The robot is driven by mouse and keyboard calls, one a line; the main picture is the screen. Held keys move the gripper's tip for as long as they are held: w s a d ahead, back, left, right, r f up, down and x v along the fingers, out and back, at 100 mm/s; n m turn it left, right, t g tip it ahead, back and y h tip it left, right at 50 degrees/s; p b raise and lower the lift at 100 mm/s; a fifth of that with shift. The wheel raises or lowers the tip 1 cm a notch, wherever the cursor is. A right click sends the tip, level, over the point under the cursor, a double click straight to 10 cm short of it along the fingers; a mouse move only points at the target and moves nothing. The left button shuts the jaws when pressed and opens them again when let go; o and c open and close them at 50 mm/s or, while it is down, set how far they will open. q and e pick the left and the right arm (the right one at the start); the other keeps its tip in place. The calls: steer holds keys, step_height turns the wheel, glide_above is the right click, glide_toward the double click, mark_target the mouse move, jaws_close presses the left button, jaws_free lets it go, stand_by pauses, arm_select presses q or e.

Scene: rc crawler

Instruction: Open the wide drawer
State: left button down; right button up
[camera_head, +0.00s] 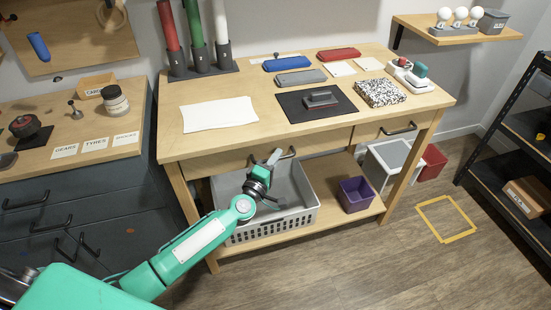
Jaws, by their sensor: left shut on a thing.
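The wide drawer (222,164) is the long wooden front under the left part of the workbench top. It looks flush with the bench frame, so it appears closed. Its dark bar handle (290,152) shows partly, just right of my left gripper. My left gripper (273,157) is at the drawer front, shut on the handle, with the fingers partly hidden by the wrist. My green left arm reaches up to it from the lower left. My right gripper is not in view.
A narrower drawer with a handle (398,130) sits to the right. A grey basket (307,214) and a purple bin (355,194) stand on the shelf below. The workbench top (225,145) holds paper, cases and a black mat. A dark cabinet (100,200) stands left.

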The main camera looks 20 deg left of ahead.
arm_select(q)
steer(key=shift+s+d, duration=0.15)
steer(key=shift+s, duration=0.05)
steer(key=s+d+p, duration=0.3)
steer(key=s+d, duration=0.6)
steer(key=s, duration=0.4)
steer(key=s+d+p, duration=0.3)
steer(key=s+d, duration=0.6)
steer(key=s, duration=0.5)
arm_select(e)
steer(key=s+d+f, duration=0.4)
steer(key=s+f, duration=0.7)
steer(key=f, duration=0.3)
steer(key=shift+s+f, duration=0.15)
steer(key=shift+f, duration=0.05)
arm_select(q)
steer(key=shift+d, duration=0.1)
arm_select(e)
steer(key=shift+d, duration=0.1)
arm_select(q)
steer(key=c, duration=1.5)
jaws_free()
